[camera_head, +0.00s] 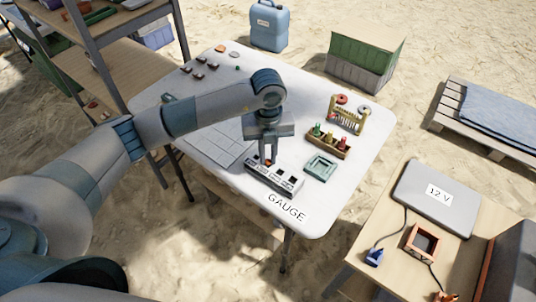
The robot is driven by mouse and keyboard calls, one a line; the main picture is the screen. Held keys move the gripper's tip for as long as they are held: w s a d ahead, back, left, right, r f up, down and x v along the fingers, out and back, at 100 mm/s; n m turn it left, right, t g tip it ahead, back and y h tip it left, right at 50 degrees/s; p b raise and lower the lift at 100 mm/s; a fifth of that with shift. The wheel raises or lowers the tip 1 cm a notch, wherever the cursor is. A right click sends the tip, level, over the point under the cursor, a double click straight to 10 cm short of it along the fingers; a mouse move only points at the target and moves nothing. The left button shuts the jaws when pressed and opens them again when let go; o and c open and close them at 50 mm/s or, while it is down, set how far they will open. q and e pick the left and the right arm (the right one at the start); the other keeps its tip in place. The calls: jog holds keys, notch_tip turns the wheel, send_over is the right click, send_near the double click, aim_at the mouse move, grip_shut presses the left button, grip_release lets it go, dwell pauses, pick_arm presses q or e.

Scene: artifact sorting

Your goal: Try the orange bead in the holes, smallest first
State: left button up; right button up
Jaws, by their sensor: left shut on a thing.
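The gauge (274,184) is a pale block with several dark holes in a row. It lies near the front edge of the white table, behind the printed word GAUGE. My left gripper (268,158) points down over the left part of the gauge. It is shut on the orange bead (268,163), which shows only as a small orange-red spot between the fingertips. I cannot tell whether the bead touches a hole or hangs just above it. My right gripper is not in view.
Right of the gauge are a green square tray (321,167), a wooden holder (328,143) with coloured pegs and a small rack (347,118). Several small pieces (212,65) lie at the table's far left. A side table with a 12 V box (437,195) stands at right.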

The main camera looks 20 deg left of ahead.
aim_at(268, 160)
pick_arm(q)
jog(key=o, duration=1.3)
jog(key=shift+r, duration=0.1)
jog(key=shift+r+p, duration=1.85)
jog(key=shift+r, duration=1.05)
